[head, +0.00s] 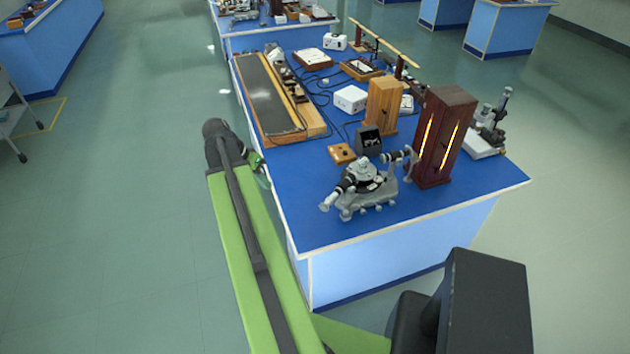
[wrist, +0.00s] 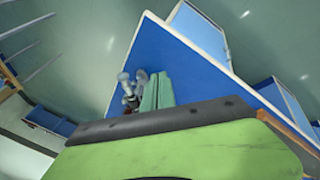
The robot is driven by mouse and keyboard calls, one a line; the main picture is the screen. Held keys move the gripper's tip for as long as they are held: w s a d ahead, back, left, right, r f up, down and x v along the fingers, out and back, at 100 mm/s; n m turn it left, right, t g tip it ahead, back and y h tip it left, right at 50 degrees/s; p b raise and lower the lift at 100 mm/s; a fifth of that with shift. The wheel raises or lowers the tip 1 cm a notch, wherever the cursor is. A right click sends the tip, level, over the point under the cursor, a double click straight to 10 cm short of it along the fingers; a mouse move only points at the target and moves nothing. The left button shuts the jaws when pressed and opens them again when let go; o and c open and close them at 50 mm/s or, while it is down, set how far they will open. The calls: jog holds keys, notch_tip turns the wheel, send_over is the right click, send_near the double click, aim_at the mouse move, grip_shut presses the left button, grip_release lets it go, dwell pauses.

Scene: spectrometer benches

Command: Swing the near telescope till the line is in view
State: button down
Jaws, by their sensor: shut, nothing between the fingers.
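The spectrometer (head: 362,188) stands on the blue bench top near its front edge, with a grey base and a dark round middle. Its near telescope (head: 330,202) points toward the lower left, with a pale end. My gripper (head: 262,178) is at the bench's left edge, left of the telescope and apart from it, partly hidden by my arm. In the wrist view my gripper's greenish fingers (wrist: 157,88) are together with nothing between them. Grey and dark instrument parts, seemingly the spectrometer (wrist: 130,92), show just left of the fingers. The eyepiece picture and the line cannot be seen.
A dark red lamp housing (head: 446,135) with glowing slits stands right of the spectrometer. Behind are a small wooden box (head: 342,153), a dark box (head: 368,141), a wooden case (head: 384,105) and a long dark-topped board (head: 268,98). Bench top (head: 302,205) left of the spectrometer is clear.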

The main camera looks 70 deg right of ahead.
jog(key=s+d+r+m+g, duration=0.1)
jog(key=s+d+r+m, duration=0.2)
jog(key=s+d, duration=0.3)
jog(key=b, duration=0.8)
send_near(322, 205)
jog(key=w+d+f, duration=0.2)
jog(key=d+f, duration=0.1)
jog(key=f, duration=0.2)
jog(key=s+b, duration=0.1)
jog(key=s+f+b, duration=0.1)
jog(key=s, duration=0.1)
jog(key=shift+s+a+f, duration=0.15)
jog(key=shift+a, duration=0.1)
jog(key=shift+s+a, duration=0.15)
jog(key=shift+s, duration=0.3)
jog(key=shift+s+a, duration=0.2)
jog(key=shift+s, duration=0.2)
jog(key=shift+w, duration=0.1)
